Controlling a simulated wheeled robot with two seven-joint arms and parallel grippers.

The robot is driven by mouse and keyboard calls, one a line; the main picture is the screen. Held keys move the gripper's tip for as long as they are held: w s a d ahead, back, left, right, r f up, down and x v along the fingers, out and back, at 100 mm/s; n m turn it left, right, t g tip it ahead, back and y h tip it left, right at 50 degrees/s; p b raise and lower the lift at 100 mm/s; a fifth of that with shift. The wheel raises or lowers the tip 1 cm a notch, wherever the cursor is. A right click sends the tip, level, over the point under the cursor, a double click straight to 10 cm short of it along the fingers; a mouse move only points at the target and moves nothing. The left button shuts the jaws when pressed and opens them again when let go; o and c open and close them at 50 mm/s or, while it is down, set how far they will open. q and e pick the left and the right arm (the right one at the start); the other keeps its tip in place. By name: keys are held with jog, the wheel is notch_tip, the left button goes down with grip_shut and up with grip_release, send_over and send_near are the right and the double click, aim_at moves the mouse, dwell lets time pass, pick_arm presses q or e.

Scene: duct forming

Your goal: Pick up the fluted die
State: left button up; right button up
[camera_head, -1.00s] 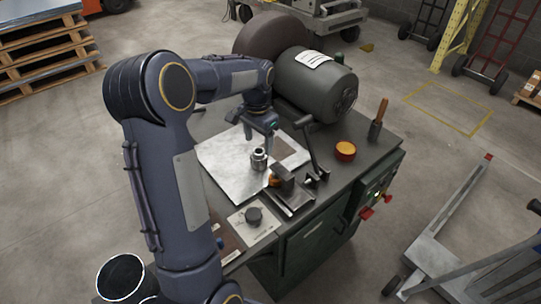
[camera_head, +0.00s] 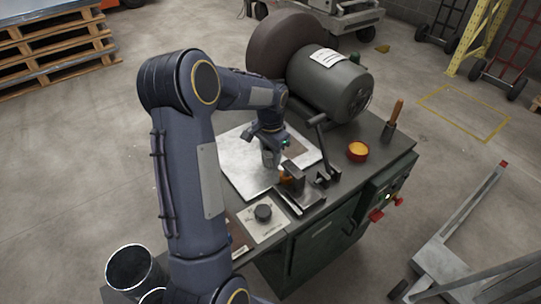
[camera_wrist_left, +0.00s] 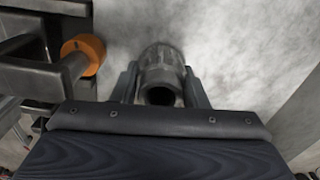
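The fluted die is a small grey metal cylinder standing upright on the bright metal sheet. In the head view the die (camera_head: 269,159) shows just below my left gripper (camera_head: 268,148), which points down over it. In the left wrist view the die (camera_wrist_left: 161,70) is slightly blurred and shows a dark round opening. It sits between the two fingers of my left gripper (camera_wrist_left: 162,84), one on each side. The fingers look open around it; whether either one touches it is hard to see. My right gripper is not in view.
The metal sheet (camera_head: 240,173) lies on the dark bench.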

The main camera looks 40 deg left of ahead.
pick_arm(q)
jog(key=c, duration=0.7)
jog(key=shift+r, duration=0.1)
